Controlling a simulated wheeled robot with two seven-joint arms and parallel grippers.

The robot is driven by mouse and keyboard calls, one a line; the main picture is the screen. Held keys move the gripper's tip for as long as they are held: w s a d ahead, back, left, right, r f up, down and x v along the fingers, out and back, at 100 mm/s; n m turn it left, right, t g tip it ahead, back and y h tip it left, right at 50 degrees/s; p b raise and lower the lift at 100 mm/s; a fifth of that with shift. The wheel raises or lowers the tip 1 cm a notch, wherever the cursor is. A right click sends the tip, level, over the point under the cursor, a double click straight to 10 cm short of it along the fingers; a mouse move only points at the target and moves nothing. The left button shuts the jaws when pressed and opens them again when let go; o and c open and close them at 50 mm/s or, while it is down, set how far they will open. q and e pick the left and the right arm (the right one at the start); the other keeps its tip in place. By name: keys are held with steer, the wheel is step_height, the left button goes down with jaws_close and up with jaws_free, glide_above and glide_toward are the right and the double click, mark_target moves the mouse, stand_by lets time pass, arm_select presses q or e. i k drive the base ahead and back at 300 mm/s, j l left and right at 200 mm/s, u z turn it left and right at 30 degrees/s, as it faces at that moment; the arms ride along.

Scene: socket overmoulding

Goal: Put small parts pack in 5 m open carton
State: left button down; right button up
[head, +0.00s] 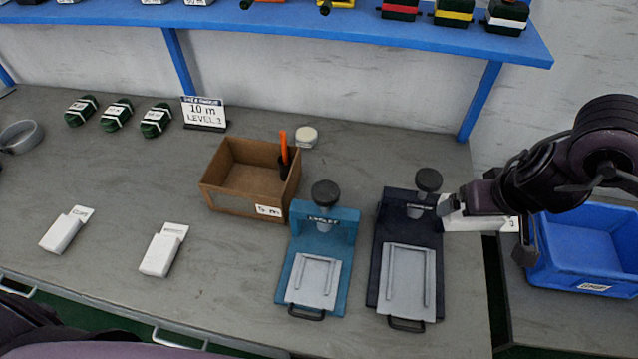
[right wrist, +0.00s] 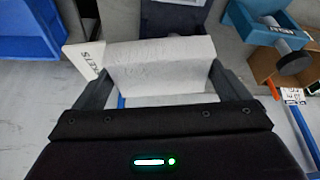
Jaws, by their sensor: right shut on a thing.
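The open brown carton (head: 235,203) with a "5 m" label stands mid-table in the head view. An upright orange-and-black item (head: 284,155) shows at its right side. Part of the carton (right wrist: 262,66) shows at the right of the right wrist view. My right gripper (right wrist: 160,75) is shut on a white pack (right wrist: 160,57), which also shows in the head view (head: 470,222), right of the carton beyond the dark fixture. The pack's tab ends in "KETS". Two similar white packs (head: 64,232) (head: 162,254) lie at front left. My left gripper is not in view.
A teal fixture (head: 338,222) and a dark navy fixture (head: 380,225), both with black knobs, stand between the carton and my right gripper. A blue bin (head: 575,238) is at right. A blue shelf (head: 330,22) spans the back. A sign (head: 204,112) stands behind.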

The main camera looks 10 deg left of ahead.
mark_target(257, 190)
steer(key=j+u, duration=0.2)
steer(key=j, duration=0.2)
steer(key=j+u, duration=0.2)
steer(key=j, duration=0.2)
steer(key=i+j+u, duration=0.2)
steer(key=j, duration=0.2)
steer(key=j+u, duration=0.2)
steer(key=j, duration=0.2)
steer(key=i+j+u, duration=0.25)
steer(key=j, duration=0.15)
steer(key=k, duration=0.1)
